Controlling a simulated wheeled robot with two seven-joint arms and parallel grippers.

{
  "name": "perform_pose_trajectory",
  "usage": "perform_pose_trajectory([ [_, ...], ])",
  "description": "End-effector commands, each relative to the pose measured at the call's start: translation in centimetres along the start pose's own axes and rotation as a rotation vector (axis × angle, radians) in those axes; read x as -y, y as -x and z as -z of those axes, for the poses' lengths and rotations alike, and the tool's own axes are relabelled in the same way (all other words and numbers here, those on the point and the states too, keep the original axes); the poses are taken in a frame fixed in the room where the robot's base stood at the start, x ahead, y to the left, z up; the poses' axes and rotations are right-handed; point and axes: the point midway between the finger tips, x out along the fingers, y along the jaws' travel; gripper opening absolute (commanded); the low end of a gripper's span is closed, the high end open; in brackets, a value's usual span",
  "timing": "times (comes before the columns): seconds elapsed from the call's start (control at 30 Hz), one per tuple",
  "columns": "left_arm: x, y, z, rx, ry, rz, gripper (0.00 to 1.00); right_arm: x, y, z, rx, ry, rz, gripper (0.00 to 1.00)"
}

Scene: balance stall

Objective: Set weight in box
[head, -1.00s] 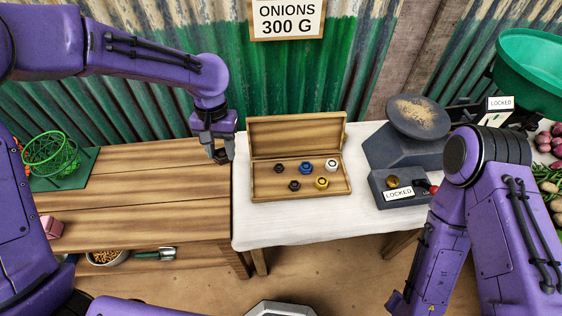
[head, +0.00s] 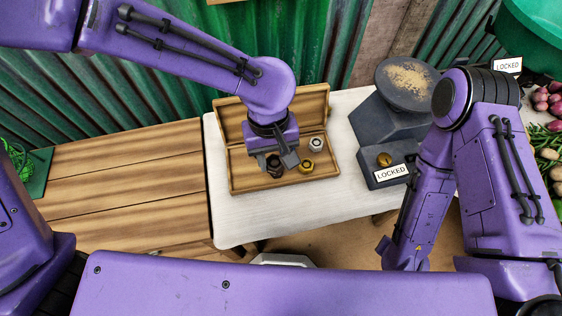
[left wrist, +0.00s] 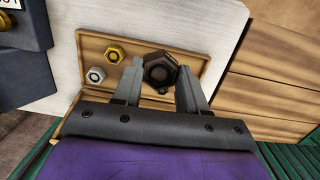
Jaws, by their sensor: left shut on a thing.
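The wooden box (head: 240,181) lies open on the white-covered table, its lid raised at the back. My left gripper (head: 280,163) is low over the left part of the box, shut on a dark hexagonal weight (left wrist: 158,70), which also shows in the head view (head: 273,166). A yellow weight (head: 305,166) and a silver weight (head: 316,144) stand in the box at the right; the left wrist view shows them too, yellow (left wrist: 115,54) and silver (left wrist: 95,75). My gripper hides other parts of the box. I cannot tell whether the held weight touches the box floor. My right gripper is out of view.
A dark grey scale (head: 393,122) with a round pan and a "LOCKED" tag (head: 391,173) stands right of the box. A bare plank table (head: 130,185) adjoins on the left. White cloth (head: 232,228) in front of the box is clear.

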Motion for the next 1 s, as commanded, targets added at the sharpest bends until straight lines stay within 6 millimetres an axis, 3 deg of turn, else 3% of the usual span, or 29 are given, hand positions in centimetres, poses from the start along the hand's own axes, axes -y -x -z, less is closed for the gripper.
perform_pose_trajectory([
  [0.1, -0.6, -1.8, -3.9, 0.004, 0.062, 0.009, 0.04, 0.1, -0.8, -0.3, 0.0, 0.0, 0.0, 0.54],
  [0.23, -0.4, -2.5, -5.2, 0.008, 0.103, 0.01, 0.04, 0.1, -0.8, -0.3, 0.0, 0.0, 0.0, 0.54],
  [0.33, 0.8, -3.2, -3.7, 0.012, 0.112, 0.01, 0.04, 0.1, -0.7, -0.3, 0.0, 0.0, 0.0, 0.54],
  [0.57, 4.9, -5.4, 2.2, 0.014, 0.114, 0.008, 0.04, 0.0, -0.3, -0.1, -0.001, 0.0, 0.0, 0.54],
  [0.7, 6.4, -8.5, 4.7, 0.013, 0.111, 0.01, 0.04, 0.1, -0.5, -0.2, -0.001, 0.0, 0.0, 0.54],
  [0.93, 7.8, -10.9, 6.8, 0.01, 0.11, 0.011, 0.04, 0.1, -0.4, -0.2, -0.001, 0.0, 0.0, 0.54],
  [1.0, 7.9, -12.4, 6.9, 0.011, 0.106, 0.013, 0.04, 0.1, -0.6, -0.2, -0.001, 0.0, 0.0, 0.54],
])
